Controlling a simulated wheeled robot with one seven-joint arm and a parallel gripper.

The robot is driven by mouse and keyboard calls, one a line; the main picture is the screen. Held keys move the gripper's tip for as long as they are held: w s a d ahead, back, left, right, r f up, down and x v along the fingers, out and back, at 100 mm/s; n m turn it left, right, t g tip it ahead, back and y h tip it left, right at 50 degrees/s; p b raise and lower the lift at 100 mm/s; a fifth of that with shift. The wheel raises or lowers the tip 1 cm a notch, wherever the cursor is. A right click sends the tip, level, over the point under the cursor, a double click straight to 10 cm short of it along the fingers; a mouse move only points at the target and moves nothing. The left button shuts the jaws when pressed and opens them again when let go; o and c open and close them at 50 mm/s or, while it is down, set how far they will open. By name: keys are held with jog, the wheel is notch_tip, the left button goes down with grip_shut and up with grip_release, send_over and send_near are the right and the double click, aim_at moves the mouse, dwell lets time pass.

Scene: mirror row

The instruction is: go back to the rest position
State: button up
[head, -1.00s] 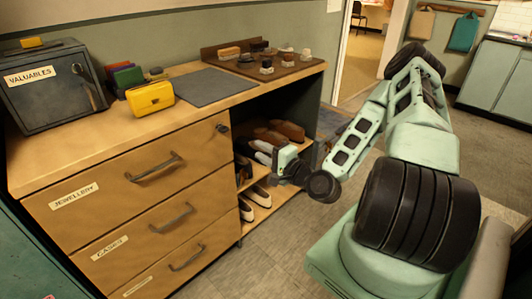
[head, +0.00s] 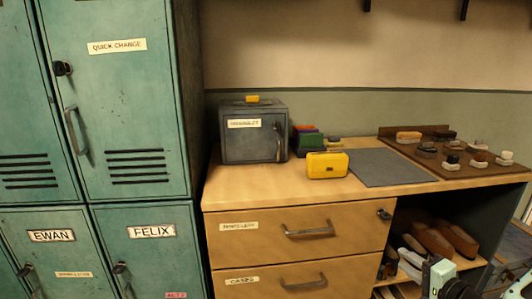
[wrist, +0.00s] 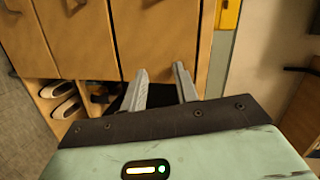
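My gripper (wrist: 160,69) shows in the wrist view with its two grey fingers apart and nothing between them. Wooden panels lie beyond the fingertips in that view. In the head view, only a pale green and black part of my arm shows at the bottom right edge, in front of the open shoe shelf; the fingers cannot be made out there.
A wooden drawer unit (head: 250,255) carries a grey safe (head: 253,145), a yellow purse (head: 327,164), a grey mat (head: 392,167) and a brown tray (head: 428,168) of small items. Green lockers (head: 120,90) stand left. Shoes (wrist: 67,107) sit low in the wrist view.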

jog(key=s+a+r+n+g+p, duration=0.2)
jog(key=a+r+n+g, duration=0.1)
jog(key=a+n+g, duration=0.4)
jog(key=s+a+r+n+g+p, duration=0.2)
jog(key=a+r+n+g, duration=0.15)
jog(key=a+n, duration=0.4)
jog(key=s+a+r+n+g+h+p, duration=0.1)
jog(key=s+a+r+n+g+p, duration=0.1)
jog(key=s+a+r, duration=0.3)
jog(key=s+a+r+n+g+h+p, duration=0.2)
jog(key=s+a+r+n+g, duration=0.1)
jog(key=s+r, duration=0.8)
jog(key=s+a+n, duration=0.1)
jog(key=s+a, duration=0.1)
jog(key=s, duration=0.1)
jog(key=shift+a+r+n, duration=0.2)
jog(key=shift+a+n, duration=0.1)
jog(key=shift+n, duration=0.05)
